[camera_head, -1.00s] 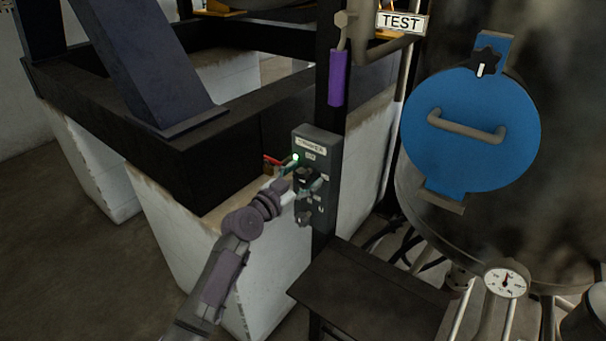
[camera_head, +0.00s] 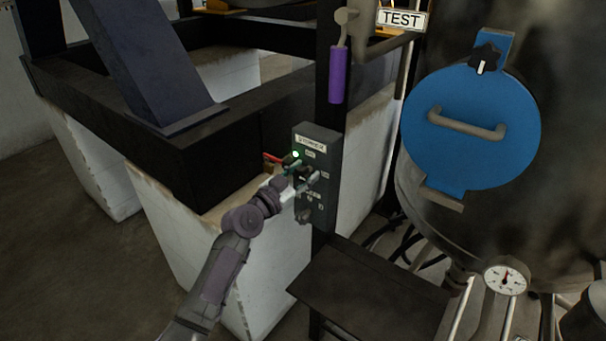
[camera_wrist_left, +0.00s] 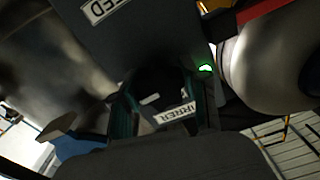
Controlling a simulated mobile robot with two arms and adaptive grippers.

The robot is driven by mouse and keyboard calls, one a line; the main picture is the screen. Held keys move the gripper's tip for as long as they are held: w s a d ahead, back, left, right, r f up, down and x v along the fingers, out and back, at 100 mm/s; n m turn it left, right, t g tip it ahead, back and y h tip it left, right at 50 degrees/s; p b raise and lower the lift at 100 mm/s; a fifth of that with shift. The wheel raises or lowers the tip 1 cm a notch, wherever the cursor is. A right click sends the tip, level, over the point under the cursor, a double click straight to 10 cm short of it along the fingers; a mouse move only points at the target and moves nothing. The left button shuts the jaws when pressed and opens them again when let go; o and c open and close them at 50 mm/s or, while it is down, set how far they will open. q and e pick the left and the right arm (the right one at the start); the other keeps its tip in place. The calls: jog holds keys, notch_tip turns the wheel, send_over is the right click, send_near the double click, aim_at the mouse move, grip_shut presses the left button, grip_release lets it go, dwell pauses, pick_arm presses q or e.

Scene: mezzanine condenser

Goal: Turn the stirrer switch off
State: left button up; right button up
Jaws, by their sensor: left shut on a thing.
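The dark stirrer panel (camera_head: 328,150) is fixed to a black post, with a small green lamp (camera_head: 296,154) lit near its top. My left gripper (camera_head: 303,175) is at the upper part of the panel. In the left wrist view its fingers (camera_wrist_left: 163,95) are shut around the dark round stirrer switch (camera_wrist_left: 165,82), which has a white mark. The lit green lamp (camera_wrist_left: 205,68) shows beside the fingers, and a label (camera_wrist_left: 177,113) reading "IRRER" is partly hidden. The fingers mostly hide the switch in the head view. My right gripper is not in view.
A second knob (camera_head: 304,215) sits lower on the panel. A purple-handled lever (camera_head: 338,75) hangs above it. A dark shelf (camera_head: 370,295) juts out below. The tank with a blue hatch (camera_head: 470,150) and a gauge (camera_head: 506,279) stands right. A black beam (camera_head: 215,150) is left.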

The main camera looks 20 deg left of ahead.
pick_arm(q)
jog(key=n, duration=0.8)
jog(key=shift+n, duration=0.3)
jog(key=n, duration=0.4)
jog(key=shift+p, duration=0.4)
jog(key=shift+n+p, duration=0.45)
jog(key=shift+n, duration=1.85)
jog(key=o, duration=1.2)
jog(key=shift+c, duration=0.2)
